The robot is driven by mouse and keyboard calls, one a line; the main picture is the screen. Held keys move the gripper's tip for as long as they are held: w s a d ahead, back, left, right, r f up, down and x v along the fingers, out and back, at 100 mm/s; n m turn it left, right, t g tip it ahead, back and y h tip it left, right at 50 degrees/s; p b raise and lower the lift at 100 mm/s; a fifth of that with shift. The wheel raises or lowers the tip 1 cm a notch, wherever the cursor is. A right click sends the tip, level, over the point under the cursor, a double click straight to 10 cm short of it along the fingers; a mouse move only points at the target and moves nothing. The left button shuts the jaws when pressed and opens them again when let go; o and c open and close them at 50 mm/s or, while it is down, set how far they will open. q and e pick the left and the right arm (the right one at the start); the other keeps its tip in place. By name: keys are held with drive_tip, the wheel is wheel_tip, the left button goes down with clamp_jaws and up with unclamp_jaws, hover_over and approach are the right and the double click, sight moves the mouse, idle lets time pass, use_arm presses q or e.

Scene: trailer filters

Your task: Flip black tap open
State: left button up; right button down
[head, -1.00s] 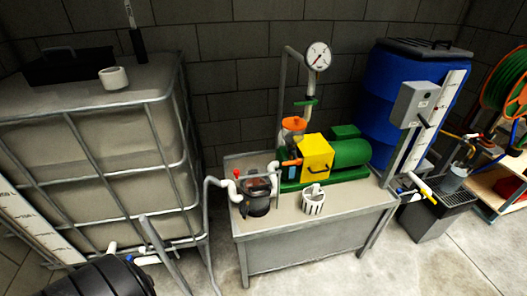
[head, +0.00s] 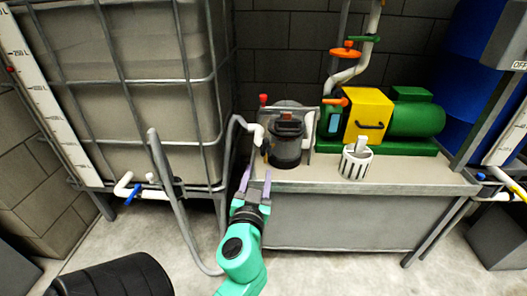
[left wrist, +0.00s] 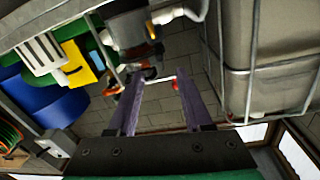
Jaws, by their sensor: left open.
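I cannot clearly make out a black tap in any current view. My left gripper (head: 256,177) is open and empty, low in front of the bench's left end, below a dark filter pot (head: 286,142). A red-handled valve (head: 263,101) stands at the pot's left, by white pipe. In the left wrist view my open fingers (left wrist: 159,76) reach towards the pipework, and a small red part (left wrist: 176,86) shows between them. A blue-handled tap (head: 133,195) sits low on the caged tank (head: 125,95). My right gripper is not in view.
On the metal bench (head: 330,179) stand a green pump (head: 415,119) with a yellow box (head: 369,116) and a white slotted basket (head: 356,163). A grey hose (head: 190,235) hangs between tank and bench. A black ribbed drum (head: 115,278) lies at the lower left.

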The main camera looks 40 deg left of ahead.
sight(264, 147)
use_arm(q)
drive_tip(key=p+x, duration=0.1)
drive_tip(key=x, duration=1)
drive_tip(key=shift+w, duration=0.25)
clamp_jaws()
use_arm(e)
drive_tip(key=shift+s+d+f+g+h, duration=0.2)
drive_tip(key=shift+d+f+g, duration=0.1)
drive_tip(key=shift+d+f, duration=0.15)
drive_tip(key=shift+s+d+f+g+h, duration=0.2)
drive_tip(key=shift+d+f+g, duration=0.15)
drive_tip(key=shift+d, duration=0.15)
